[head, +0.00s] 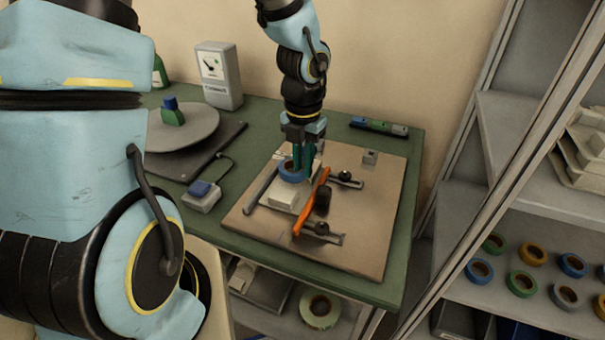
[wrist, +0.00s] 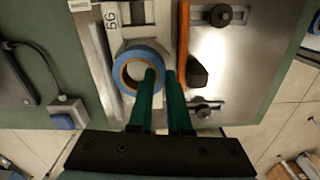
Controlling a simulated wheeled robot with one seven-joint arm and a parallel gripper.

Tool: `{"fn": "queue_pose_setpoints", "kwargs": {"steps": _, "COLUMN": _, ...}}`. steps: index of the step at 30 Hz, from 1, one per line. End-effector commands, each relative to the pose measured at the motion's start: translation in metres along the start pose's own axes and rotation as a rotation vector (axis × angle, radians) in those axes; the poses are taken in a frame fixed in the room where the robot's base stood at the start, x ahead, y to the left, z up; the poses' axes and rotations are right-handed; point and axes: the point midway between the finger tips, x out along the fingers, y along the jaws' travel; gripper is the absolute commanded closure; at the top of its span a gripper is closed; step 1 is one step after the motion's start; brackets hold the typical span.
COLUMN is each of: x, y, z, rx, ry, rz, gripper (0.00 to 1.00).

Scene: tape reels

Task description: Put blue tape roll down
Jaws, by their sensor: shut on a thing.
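The blue tape roll (head: 289,173) is at my gripper (head: 305,176), over a pale block fixture on the work board. In the wrist view the roll (wrist: 120,62) lies flat, ring face toward the camera. My gripper's green fingers (wrist: 160,76) are shut on the right side of the ring, one finger in the hole and one outside. The roll is above or on the pale fixture (wrist: 112,20); I cannot tell whether it touches it.
The metal board (head: 360,235) on the green table carries an orange-handled tool (head: 311,203) and clamps right of the roll. A round turntable (head: 190,135), a blue-topped switch box (head: 201,195) and a gauge box (head: 218,75) stand left. Several tape rolls sit on the right shelf (head: 470,297).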

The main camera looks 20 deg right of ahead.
Motion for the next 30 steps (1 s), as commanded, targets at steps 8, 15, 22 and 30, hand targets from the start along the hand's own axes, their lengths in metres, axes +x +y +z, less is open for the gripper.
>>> {"fn": "queue_pose_setpoints", "kwargs": {"steps": 8, "x": 0.027, "y": 0.0, "z": 0.0, "rx": 0.002, "ry": 0.002, "rz": 0.0, "gripper": 1.0}}
{"fn": "queue_pose_setpoints", "kwargs": {"steps": 15, "x": 0.028, "y": 0.0, "z": 0.0, "rx": 0.001, "ry": 0.001, "rz": 0.0, "gripper": 1.0}}
{"fn": "queue_pose_setpoints", "kwargs": {"steps": 22, "x": 0.033, "y": 0.0, "z": 0.0, "rx": -0.001, "ry": 0.001, "rz": 0.0, "gripper": 0.81}}
{"fn": "queue_pose_setpoints", "kwargs": {"steps": 30, "x": 0.033, "y": 0.0, "z": 0.0, "rx": 0.0, "ry": 0.001, "rz": 0.0, "gripper": 0.71}}
